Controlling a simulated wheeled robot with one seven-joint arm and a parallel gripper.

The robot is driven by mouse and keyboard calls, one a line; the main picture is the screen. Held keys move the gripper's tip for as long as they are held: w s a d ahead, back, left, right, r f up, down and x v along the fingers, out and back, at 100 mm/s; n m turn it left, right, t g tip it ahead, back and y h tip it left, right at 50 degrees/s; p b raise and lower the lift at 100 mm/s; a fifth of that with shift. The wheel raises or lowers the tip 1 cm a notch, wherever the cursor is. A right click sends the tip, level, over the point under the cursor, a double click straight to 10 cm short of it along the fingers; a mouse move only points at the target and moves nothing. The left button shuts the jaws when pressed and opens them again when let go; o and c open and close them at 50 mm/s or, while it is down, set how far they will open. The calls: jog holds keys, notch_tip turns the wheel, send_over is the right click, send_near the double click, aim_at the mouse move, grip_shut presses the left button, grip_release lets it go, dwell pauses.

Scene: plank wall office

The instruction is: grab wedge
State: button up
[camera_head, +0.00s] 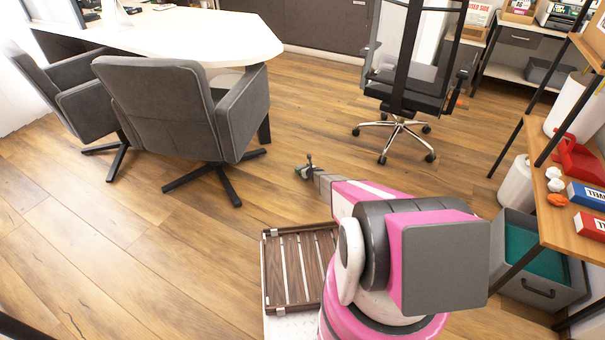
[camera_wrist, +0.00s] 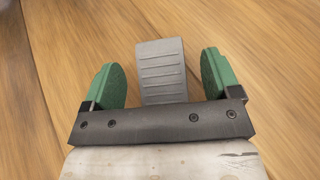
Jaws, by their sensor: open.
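The wedge (camera_wrist: 162,68) is a grey ribbed block lying on the wooden floor in the wrist view. My gripper (camera_wrist: 164,80) is open, with a green pad on each side of the wedge. There is a gap between the wedge and each pad. The wedge's near end is hidden behind the dark gripper bar. In the head view my gripper (camera_head: 304,170) is small, out past the end of my pink arm near the floor, and I cannot make out the wedge there.
Grey armchairs (camera_head: 160,105) stand at a white table (camera_head: 190,35) on the left. A black office chair (camera_head: 405,85) is beyond my gripper. A wooden shelf (camera_head: 560,235) with boxes and a grey bin (camera_head: 540,290) are on the right. Open floor lies around my gripper.

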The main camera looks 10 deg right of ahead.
jog(key=shift+w+a+f, duration=0.15)
jog(key=shift+w, duration=0.15)
jog(key=c, duration=1)
jog(key=shift+c, duration=0.2)
